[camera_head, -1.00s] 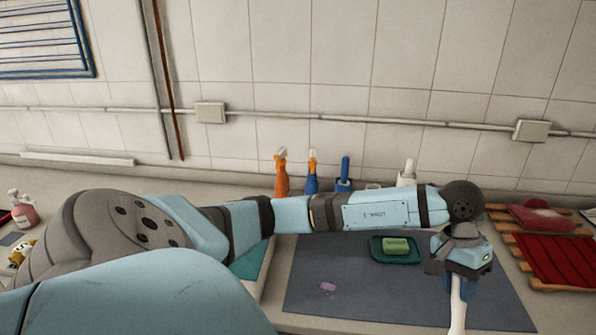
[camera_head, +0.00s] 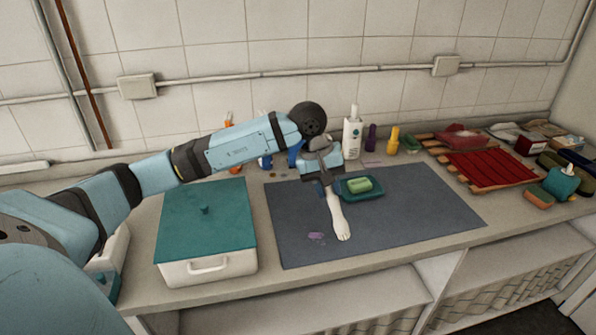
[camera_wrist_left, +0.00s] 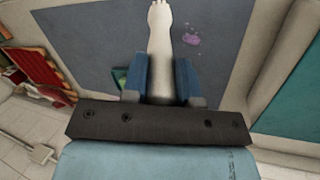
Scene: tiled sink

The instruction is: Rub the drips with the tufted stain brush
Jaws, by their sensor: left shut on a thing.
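My left gripper (camera_head: 326,180) is shut on the white tufted stain brush (camera_head: 338,215), which hangs tilted over the dark grey mat (camera_head: 420,210) with its tufted end down. In the left wrist view the brush (camera_wrist_left: 160,45) sticks out between the two blue fingers. The drips (camera_head: 316,237) are a small purple patch on the mat, just left of the brush's end. They also show in the left wrist view (camera_wrist_left: 192,39), beside the brush and apart from it in the picture. Whether the brush touches the mat is unclear. My right gripper is out of view.
A green soap dish (camera_head: 372,193) with a bar of soap stands right behind the brush. A white bin with a teal lid (camera_head: 205,215) is left of the mat. Bottles (camera_head: 352,135) line the wall. The mat's right part is clear.

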